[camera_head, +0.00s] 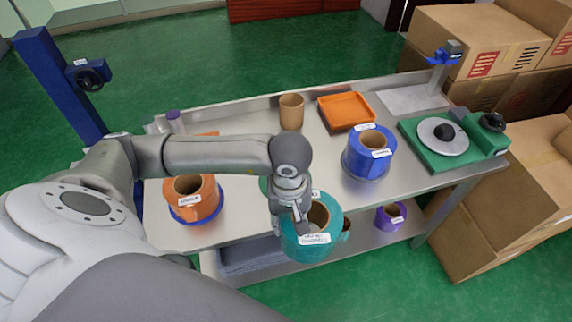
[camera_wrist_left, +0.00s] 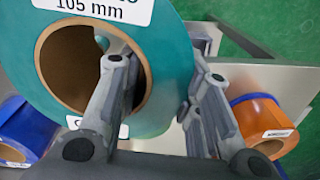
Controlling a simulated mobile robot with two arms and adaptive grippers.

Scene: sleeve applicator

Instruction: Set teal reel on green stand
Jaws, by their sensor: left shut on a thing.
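The teal reel (camera_head: 330,245) has a brown core and white labels, and hangs at the table's front edge in the head view. My left gripper (camera_head: 302,222) is shut on its wall. In the left wrist view the reel (camera_wrist_left: 165,60) fills the upper left. One finger of the gripper (camera_wrist_left: 160,95) is inside the core and the other is outside the rim. The green stand (camera_head: 420,150) sits at the table's right end, with a grey disc and a black hub on top and nothing else on it. My right gripper is not in view.
A blue reel (camera_head: 362,162) stands between the teal reel and the stand. An orange reel (camera_head: 200,207) stands at left. A brown cup (camera_head: 291,112) and an orange tray (camera_head: 346,111) are at the back. A purple reel (camera_head: 384,220) is on the lower shelf. Cardboard boxes (camera_head: 478,42) crowd the right.

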